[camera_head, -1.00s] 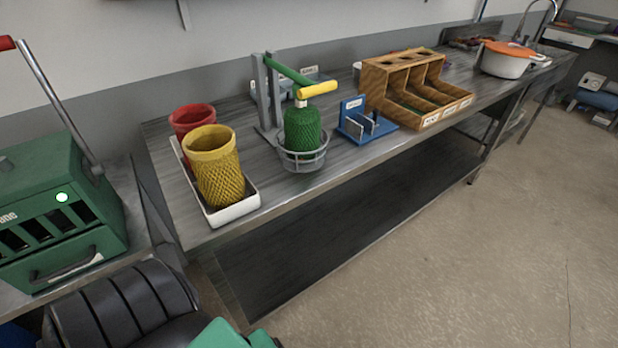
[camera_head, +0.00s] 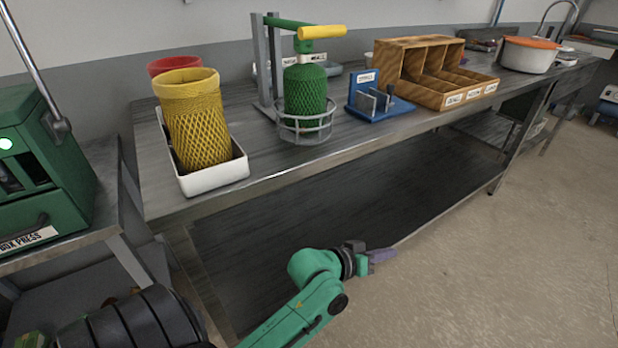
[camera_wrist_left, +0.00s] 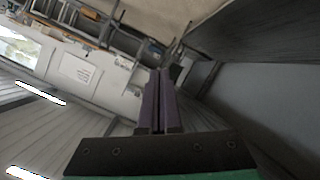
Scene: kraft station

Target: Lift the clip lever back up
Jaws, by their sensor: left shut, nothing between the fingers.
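A green lever (camera_head: 286,22) with a yellow grip (camera_head: 322,32) sits on a grey upright frame (camera_head: 266,65) on the steel bench. It lies nearly level, sloping slightly down to the grip, above a green netting-wrapped cylinder (camera_head: 305,92) in a grey wire ring (camera_head: 304,128). I take this to be the clip lever. My left gripper (camera_head: 382,255) has purple fingers and is shut and empty. It is in front of the bench, below the bench top and well apart from the lever. The shut fingers also show in the left wrist view (camera_wrist_left: 159,100). My right gripper is not in view.
A blue stand (camera_head: 380,105), a wooden compartment box (camera_head: 430,70) and a white pot (camera_head: 528,57) are farther right. A green press (camera_head: 45,175) stands left. The bench edge lies above my arm.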

